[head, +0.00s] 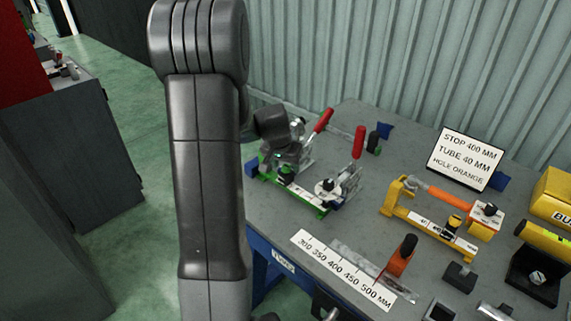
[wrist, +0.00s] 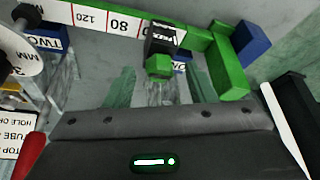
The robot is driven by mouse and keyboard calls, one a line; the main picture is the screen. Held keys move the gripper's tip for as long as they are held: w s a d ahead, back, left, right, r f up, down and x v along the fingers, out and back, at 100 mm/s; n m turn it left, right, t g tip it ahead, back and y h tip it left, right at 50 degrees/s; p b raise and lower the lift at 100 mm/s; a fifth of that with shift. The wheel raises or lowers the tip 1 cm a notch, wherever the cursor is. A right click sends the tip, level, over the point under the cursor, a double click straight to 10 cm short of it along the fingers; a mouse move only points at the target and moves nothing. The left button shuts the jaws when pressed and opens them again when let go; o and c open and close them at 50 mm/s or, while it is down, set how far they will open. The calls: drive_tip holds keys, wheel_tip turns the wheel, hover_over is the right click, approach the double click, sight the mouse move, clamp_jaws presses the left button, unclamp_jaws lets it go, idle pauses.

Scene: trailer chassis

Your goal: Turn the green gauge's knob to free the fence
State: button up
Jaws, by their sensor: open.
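The green gauge (head: 308,198) lies on the grey bench in the head view, with a white scale strip along it. In the wrist view its green frame (wrist: 228,65) and scale strip (wrist: 95,20) cross the top. A black fence block (wrist: 163,38) sits on the strip, with a small green knob (wrist: 158,67) facing my gripper. My gripper (head: 284,158) is over the gauge's left part in the head view. In the wrist view my gripper (wrist: 155,90) is open; its fingertips are hard to make out, and the knob appears just beyond them, apparently not gripped.
Two red-handled clamps (head: 357,143) stand close behind and right of the gauge. A yellow gauge (head: 430,222) with an orange tube stands further right. A sign (head: 465,158) reads stop 400 mm, tube 40 mm, hole orange. A length scale (head: 342,270) lies in front.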

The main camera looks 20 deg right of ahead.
drive_tip(key=shift+f, duration=0.15)
drive_tip(key=c, duration=1)
